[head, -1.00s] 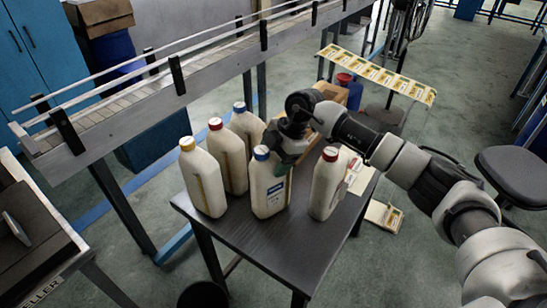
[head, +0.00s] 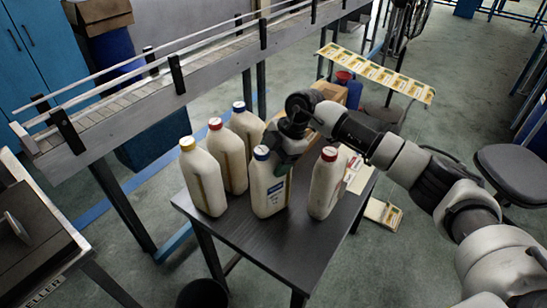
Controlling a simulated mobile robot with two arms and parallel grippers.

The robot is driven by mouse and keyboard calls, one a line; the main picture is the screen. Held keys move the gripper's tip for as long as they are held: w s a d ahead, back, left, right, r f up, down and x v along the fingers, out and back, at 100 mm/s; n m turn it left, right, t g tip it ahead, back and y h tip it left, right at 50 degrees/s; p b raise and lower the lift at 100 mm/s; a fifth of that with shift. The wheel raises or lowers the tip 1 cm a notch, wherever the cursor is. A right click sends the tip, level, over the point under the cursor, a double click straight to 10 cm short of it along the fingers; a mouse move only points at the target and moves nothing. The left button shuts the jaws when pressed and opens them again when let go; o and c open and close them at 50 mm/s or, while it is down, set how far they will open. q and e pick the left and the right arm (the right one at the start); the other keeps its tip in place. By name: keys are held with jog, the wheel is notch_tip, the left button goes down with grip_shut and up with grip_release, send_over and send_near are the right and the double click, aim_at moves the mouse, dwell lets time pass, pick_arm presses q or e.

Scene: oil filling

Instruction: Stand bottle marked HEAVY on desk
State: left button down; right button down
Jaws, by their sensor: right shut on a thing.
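Several white bottles stand upright on a small dark desk (head: 262,240). The front one, with a blue cap (head: 262,153), has a white body (head: 265,198) and a label on its side. My right gripper (head: 280,163) comes in from the right and is shut on this bottle near its upper right side; the fingers are partly hidden. A red-capped bottle (head: 325,188) stands to its right. A yellow-capped bottle (head: 203,185), another red-capped bottle (head: 228,160) and another blue-capped bottle (head: 246,125) stand to the left and behind. I cannot read HEAVY on any label. My left gripper is out of view.
A conveyor (head: 150,95) runs behind the desk. A yellow-marked sheet or rack (head: 378,72) and a dark stool (head: 513,172) are at the right. Another table (head: 40,225) is at the left. The desk's front part is bare.

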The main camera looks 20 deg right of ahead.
dwell(0.7)
jog(key=shift+c, duration=0.6)
grip_release()
jog(key=shift+o, duration=0.6)
jog(key=shift+s+f, duration=0.1)
jog(key=shift+f, duration=0.15)
jog(key=shift+r, duration=0.1)
jog(key=shift+r+p, duration=3.15)
jog(key=shift+r, duration=0.4)
